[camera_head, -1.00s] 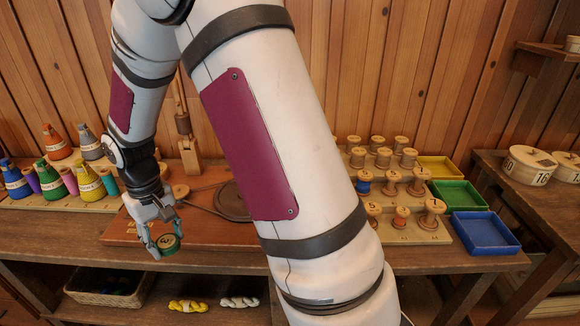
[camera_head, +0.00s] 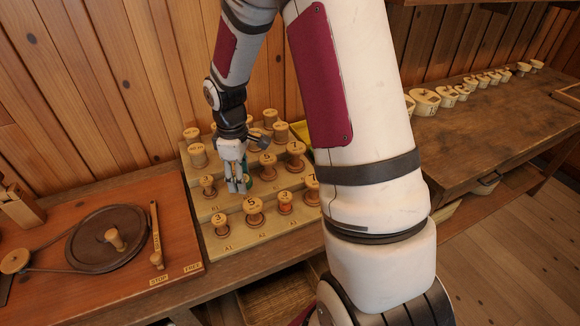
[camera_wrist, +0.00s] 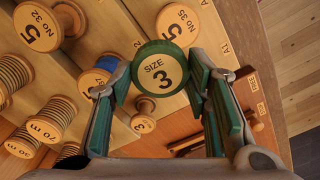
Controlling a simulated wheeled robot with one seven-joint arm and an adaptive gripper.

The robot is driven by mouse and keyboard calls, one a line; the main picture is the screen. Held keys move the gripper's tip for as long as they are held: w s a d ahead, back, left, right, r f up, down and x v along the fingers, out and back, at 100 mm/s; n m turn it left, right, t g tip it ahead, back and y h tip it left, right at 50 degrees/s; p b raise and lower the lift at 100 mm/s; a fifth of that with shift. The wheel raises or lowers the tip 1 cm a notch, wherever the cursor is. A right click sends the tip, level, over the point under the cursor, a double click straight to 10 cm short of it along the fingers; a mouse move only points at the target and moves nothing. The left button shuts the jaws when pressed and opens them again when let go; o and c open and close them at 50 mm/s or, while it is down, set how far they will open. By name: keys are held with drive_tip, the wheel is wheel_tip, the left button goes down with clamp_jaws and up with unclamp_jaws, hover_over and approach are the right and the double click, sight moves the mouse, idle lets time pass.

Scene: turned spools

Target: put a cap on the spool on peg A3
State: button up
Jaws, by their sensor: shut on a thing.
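My gripper (camera_wrist: 170,92) is shut on a round green cap (camera_wrist: 162,66) with a cream label reading "SIZE 3". In the head view my gripper (camera_head: 236,188) hangs over the left part of the stepped spool board (camera_head: 262,236), above the front rows. A spool with orange thread (camera_head: 285,202) stands third from left in the front row, apparently at A3; its peg label is too small to read surely. It is right of my gripper, with no cap visible. In the wrist view, a spool marked 3 (camera_wrist: 143,123) and one marked "No 35" (camera_wrist: 178,27) stand below.
Front-row spools marked 3 (camera_head: 219,222) and 5 (camera_head: 253,210) stand left of the orange one, and one marked 7 (camera_head: 312,190) right. More spools stand behind. A winder with a dark wheel (camera_head: 105,238) is at left. A side table (camera_head: 470,150) is at right.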

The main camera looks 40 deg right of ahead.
sight(285, 196)
drive_tip(key=s+d+n+p, duration=0.1)
drive_tip(key=s+d+n, duration=0.1)
drive_tip(key=s+d+n+p, duration=0.1)
drive_tip(key=d+n, duration=0.2)
drive_tip(key=s+d+n+p, duration=0.1)
drive_tip(key=s+d+n, duration=0.1)
drive_tip(key=d, duration=0.1)
drive_tip(key=shift+s+d+n, duration=0.1)
drive_tip(key=shift+s+n, duration=0.2)
drive_tip(key=shift+s+d+n, duration=0.35)
drive_tip(key=shift+d+n, duration=0.1)
drive_tip(key=shift+n, duration=0.15)
drive_tip(key=shift+w+f+b, duration=0.1)
drive_tip(key=shift+f+b, duration=1.35)
drive_tip(key=shift+f, duration=1.3)
drive_tip(key=shift+f, duration=0.2)
drive_tip(key=shift+p, duration=0.55)
drive_tip(key=shift+f, duration=0.6)
